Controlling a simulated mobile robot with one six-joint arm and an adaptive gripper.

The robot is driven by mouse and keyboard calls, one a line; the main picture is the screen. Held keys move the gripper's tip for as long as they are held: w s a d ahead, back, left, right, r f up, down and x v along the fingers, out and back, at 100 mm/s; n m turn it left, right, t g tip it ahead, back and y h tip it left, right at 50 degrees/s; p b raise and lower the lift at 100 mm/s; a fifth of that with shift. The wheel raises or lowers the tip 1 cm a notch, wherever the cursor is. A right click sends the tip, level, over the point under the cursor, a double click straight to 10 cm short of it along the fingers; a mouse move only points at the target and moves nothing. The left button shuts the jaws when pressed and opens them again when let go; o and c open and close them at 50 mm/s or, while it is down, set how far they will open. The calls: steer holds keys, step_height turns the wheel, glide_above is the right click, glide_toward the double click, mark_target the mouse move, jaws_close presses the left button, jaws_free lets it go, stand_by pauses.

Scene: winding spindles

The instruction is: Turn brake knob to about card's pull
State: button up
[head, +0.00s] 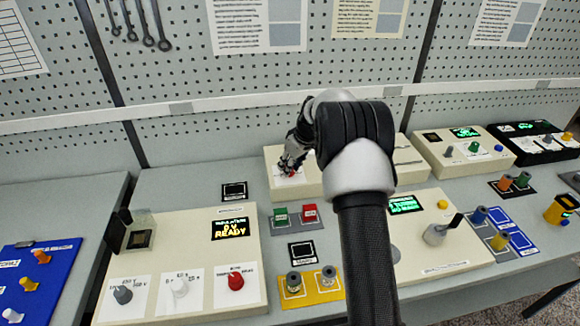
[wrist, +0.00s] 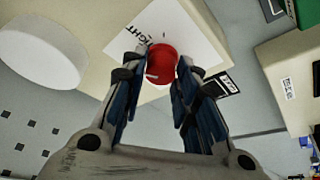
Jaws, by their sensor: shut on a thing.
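A red knob (wrist: 161,62) sits on a white label (wrist: 185,25) on a cream box (head: 272,158) at the back of the bench. Part of a printed word ending in "IGHT" shows beside it in the wrist view. My gripper (head: 290,167) reaches down to this box, and its two fingers are closed on the red knob from both sides. A pale mark shows on the knob's face. In the head view only a bit of red shows between the fingers, and my arm hides the middle of the box.
A cream panel (head: 185,225) at front left has a lit display reading "READY" and grey, white and red knobs. Green (head: 280,215) and red (head: 310,212) blocks stand in front of the cream box. A white round part (wrist: 38,60) lies close by in the wrist view.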

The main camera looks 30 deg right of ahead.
stand_by(0.4)
steer(key=o, duration=1)
steer(key=shift+r, duration=0.1)
steer(key=v, duration=1.1)
steer(key=shift+s+d+r, duration=0.1)
steer(key=shift+s+r, duration=0.05)
steer(key=shift+r, duration=0.25)
steer(key=s+a+r+m, duration=0.1)
steer(key=s+a+r, duration=0.5)
steer(key=s+a, duration=0.25)
steer(key=s+a+r+m, duration=0.1)
steer(key=s+a+r, duration=0.55)
steer(key=s, duration=0.35)
steer(key=shift+m+h, duration=0.7)
steer(key=shift+m, duration=0.2)
steer(key=s+a+f, duration=0.1)
steer(key=s+a, duration=0.1)
steer(key=s, duration=0.4)
steer(key=s+a+f, duration=0.2)
steer(key=s, duration=0.5)
steer(key=s+a+f, duration=0.2)
steer(key=s, duration=0.5)
steer(key=shift+s+a, duration=0.15)
steer(key=shift+s, duration=0.1)
